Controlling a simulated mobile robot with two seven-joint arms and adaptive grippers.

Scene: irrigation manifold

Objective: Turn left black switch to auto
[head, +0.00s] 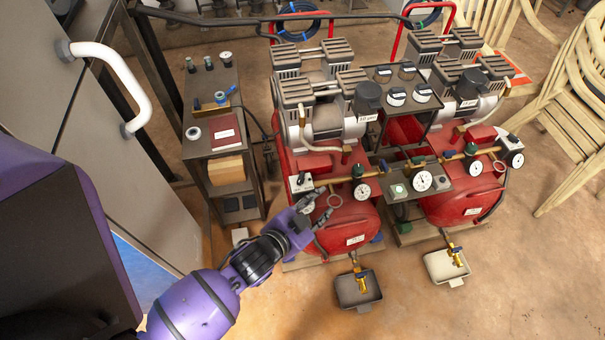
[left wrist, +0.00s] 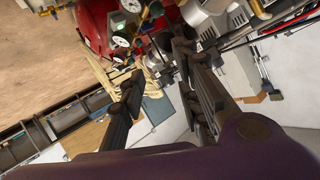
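The left black switch (head: 300,180) is a small black knob on a light grey box at the front left of the left red compressor, in the head view. My left gripper (head: 320,218) is just below and right of the switch, in front of the red tank. Its fingers are spread with nothing between them, and they look apart from the switch. In the left wrist view the two dark fingers (left wrist: 158,62) are also apart. I cannot make out the switch surely in that view. My right gripper is not in view.
A pressure gauge (head: 362,191) and brass fittings sit right of the switch. A second red compressor (head: 455,205) stands to the right. A dark shelf cart (head: 215,150) and a white cabinet handle (head: 115,80) are at left. Drip trays (head: 358,290) lie on the floor in front.

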